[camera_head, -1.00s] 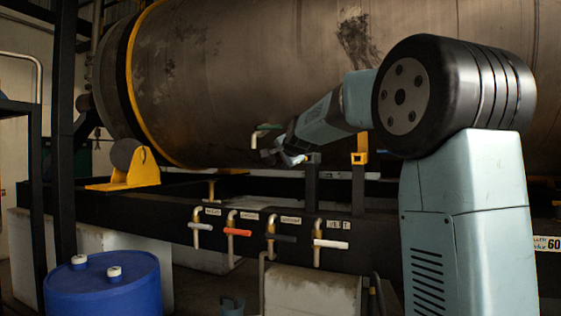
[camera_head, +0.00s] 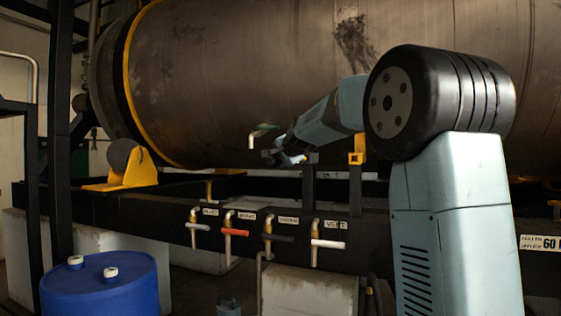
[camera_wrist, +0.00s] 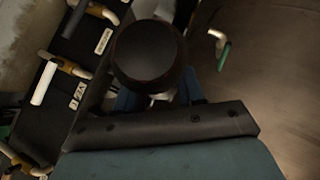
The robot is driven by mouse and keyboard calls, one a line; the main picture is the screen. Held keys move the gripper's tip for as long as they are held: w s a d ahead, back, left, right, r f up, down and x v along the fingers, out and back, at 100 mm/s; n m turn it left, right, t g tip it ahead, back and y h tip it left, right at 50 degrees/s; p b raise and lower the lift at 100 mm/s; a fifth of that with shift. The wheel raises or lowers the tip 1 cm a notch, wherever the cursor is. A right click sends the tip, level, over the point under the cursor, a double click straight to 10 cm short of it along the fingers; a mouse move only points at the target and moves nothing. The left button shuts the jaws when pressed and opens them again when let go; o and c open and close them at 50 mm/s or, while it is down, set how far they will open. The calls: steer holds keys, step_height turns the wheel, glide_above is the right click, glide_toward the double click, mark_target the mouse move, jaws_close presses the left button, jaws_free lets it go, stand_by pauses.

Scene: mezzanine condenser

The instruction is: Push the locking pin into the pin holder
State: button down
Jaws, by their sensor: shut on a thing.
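My gripper (camera_head: 287,157) is at the end of my outstretched arm, low in front of the big tank. In the wrist view its blue fingers (camera_wrist: 158,100) are shut around a piece with a large dark round head (camera_wrist: 148,52), which I take for the locking pin. The head hides most of the piece's shaft and the fingertips. In the head view the piece is only a small dark shape at the gripper's tip. A yellow bracket (camera_head: 357,151) on a black post, right of the gripper, may be the pin holder; I cannot tell for sure.
A green-handled tap (camera_head: 264,130) is close to the gripper's left. Several taps with coloured handles, such as a red one (camera_head: 235,232), hang on the black rail (camera_head: 150,215) below. The tank (camera_head: 230,80) fills the back. A blue drum (camera_head: 100,289) stands lower left.

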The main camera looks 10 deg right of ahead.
steer(key=shift+w, duration=0.1)
stand_by(0.3)
steer(key=shift+w+d+r, duration=0.1)
steer(key=shift+w+d, duration=0.85)
steer(key=shift+w, duration=0.3)
steer(key=shift+w+d, duration=0.15)
steer(key=shift+w, duration=0.05)
stand_by(0.3)
steer(key=shift+w+d, duration=1.1)
steer(key=shift+w, duration=0.45)
steer(key=shift+w+d, duration=1.15)
steer(key=shift+w, duration=0.35)
steer(key=shift+w+d, duration=1.1)
steer(key=shift+w, duration=0.45)
steer(key=shift+w+d, duration=0.15)
steer(key=shift+w, duration=0.05)
steer(key=shift+w+d, duration=1.1)
steer(key=shift+w, duration=0.45)
steer(key=shift+w+d, duration=1.15)
steer(key=shift+w, duration=0.4)
steer(key=shift+w+d, duration=1.1)
steer(key=shift+w, duration=0.45)
